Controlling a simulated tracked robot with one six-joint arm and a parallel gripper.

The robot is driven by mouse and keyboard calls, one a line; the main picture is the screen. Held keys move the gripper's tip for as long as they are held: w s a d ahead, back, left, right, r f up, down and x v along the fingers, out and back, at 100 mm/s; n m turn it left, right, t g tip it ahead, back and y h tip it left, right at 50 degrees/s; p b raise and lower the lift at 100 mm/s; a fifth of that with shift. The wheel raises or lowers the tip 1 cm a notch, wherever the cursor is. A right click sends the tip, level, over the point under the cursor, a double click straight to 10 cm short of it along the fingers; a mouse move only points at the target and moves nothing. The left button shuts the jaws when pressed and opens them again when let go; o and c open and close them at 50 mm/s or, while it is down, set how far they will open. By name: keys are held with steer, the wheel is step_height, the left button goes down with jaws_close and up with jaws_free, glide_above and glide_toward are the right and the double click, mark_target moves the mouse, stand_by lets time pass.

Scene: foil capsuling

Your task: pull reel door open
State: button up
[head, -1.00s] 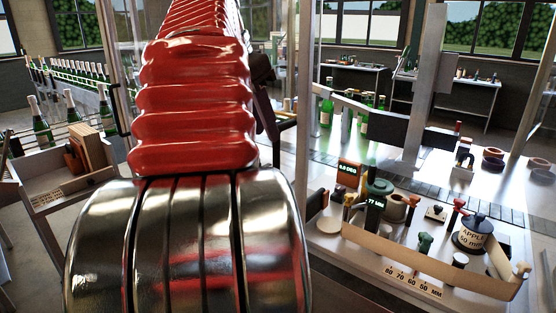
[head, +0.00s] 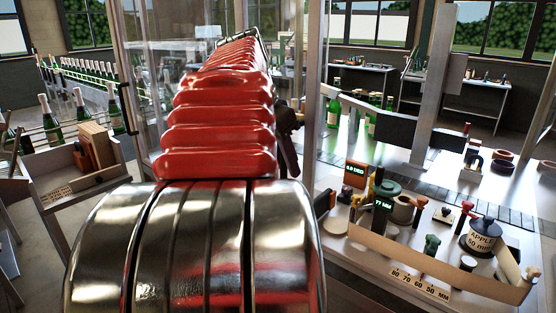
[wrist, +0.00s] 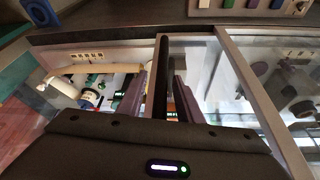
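In the wrist view, the two purplish fingers of my gripper (wrist: 161,98) stand apart, one on each side of a long dark bar (wrist: 161,70) that looks like a door handle. Gaps show between the bar and both fingers, so contact is not visible. The bar runs along a pale metal frame with a clear panel (wrist: 262,75) to its right; I take this as the reel door. Round dark shapes show behind the panel. In the head view, clear panels (head: 160,65) stand beyond my red-sleeved arm, which hides my gripper. I cannot tell how far the door stands open.

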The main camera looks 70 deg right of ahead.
jaws_close()
stand_by(0.6)
